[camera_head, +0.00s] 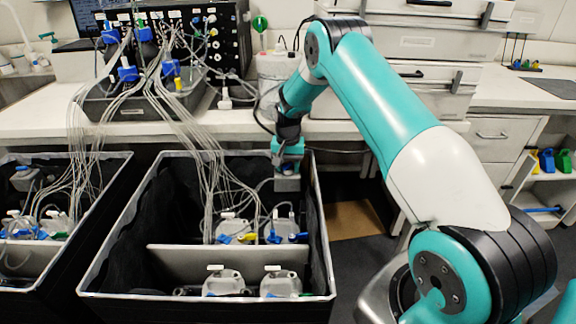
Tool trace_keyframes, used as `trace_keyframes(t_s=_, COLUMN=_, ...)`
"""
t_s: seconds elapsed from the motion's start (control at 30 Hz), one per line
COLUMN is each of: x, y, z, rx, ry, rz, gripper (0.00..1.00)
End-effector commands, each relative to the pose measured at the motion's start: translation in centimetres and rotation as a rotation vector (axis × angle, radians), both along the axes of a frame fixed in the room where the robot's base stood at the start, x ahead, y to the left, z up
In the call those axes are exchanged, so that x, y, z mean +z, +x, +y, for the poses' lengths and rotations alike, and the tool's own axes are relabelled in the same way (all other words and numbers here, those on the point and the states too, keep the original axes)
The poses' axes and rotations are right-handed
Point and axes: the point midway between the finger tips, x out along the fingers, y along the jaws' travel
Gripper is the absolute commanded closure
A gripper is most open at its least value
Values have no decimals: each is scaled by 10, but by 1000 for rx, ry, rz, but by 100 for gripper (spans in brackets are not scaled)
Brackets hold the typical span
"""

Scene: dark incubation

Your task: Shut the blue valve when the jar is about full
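A black fabric bin (130,225) in the middle holds several translucent white jars. Two stand behind its pale divider, a left one (233,227) and a right one (284,226). Blue valve parts show at the foot of the right jar (299,237) and of the left jar (226,239); I cannot tell which valve is meant or whether any is open. Liquid levels are not readable. My gripper (287,184) points down at the bin's back right corner, above and behind the right jar, apart from it. Its fingers are too small to tell open from shut.
Many thin clear tubes hang from a dark rack with blue valves (128,70) on the white bench (40,127) into the bins. A second black bin (110,170) stands at the left. Two more jars sit in front of the divider (190,263). A white container (272,72) stands behind my arm.

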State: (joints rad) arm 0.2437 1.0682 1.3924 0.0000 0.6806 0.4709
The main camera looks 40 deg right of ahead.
Motion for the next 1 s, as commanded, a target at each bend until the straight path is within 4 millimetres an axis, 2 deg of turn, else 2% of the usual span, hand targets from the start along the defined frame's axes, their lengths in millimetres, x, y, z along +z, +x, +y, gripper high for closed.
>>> trace_keyframes(t_s=0.03, x=0, y=0, z=0, rx=0, ry=0, rz=0, gripper=67)
trace_keyframes(t_s=0.17, x=0, y=0, z=0, rx=-1, ry=-1, rz=1, gripper=97)
trace_keyframes(t_s=0.2, x=0, y=0, z=-1, rx=-1, ry=-1, rz=0, gripper=100)
trace_keyframes(t_s=1.0, x=1, y=0, z=-3, rx=-7, ry=-5, rz=-1, gripper=100)
